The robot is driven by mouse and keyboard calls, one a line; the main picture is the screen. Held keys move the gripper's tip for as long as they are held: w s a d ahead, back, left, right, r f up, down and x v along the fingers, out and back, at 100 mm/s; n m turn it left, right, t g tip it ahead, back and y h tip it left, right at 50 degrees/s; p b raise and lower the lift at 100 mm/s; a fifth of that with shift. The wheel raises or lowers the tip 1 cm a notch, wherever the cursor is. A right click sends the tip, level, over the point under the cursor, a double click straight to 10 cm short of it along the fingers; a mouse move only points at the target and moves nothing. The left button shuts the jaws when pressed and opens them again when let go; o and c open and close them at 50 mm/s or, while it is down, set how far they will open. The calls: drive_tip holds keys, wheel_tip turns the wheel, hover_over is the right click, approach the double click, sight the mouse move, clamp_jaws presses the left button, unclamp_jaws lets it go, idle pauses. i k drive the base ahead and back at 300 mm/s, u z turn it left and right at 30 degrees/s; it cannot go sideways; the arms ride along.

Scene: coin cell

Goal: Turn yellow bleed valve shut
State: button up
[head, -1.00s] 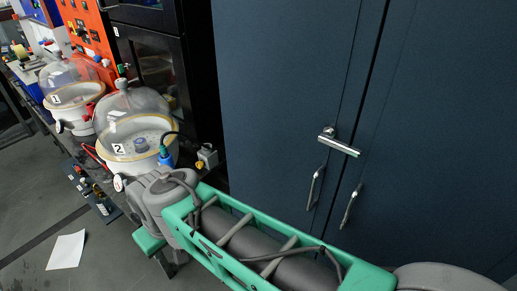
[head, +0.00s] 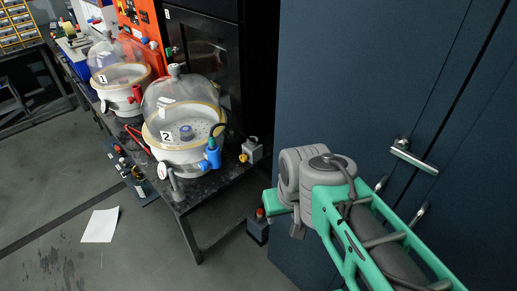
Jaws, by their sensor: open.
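A small yellow knob (head: 243,157), which looks like the bleed valve, sits low on a grey fitting (head: 252,148) at the right end of the dark bench. It is too small to tell its turn position. A blue fitting (head: 213,153) stands just left of it, beside the glass-domed vessel marked 2 (head: 180,125). My green and grey arm is at the lower right, apart from the valve. My gripper is not visible in the head view.
A second domed vessel (head: 118,78) stands farther back on the bench (head: 212,185). A dark cabinet (head: 325,90) fills the right side. A small dark box with a red top (head: 257,228) is below the bench end. White paper (head: 100,225) lies on open floor.

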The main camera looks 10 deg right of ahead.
sight(243, 157)
drive_tip(key=u, duration=0.9)
drive_tip(key=i, duration=0.6)
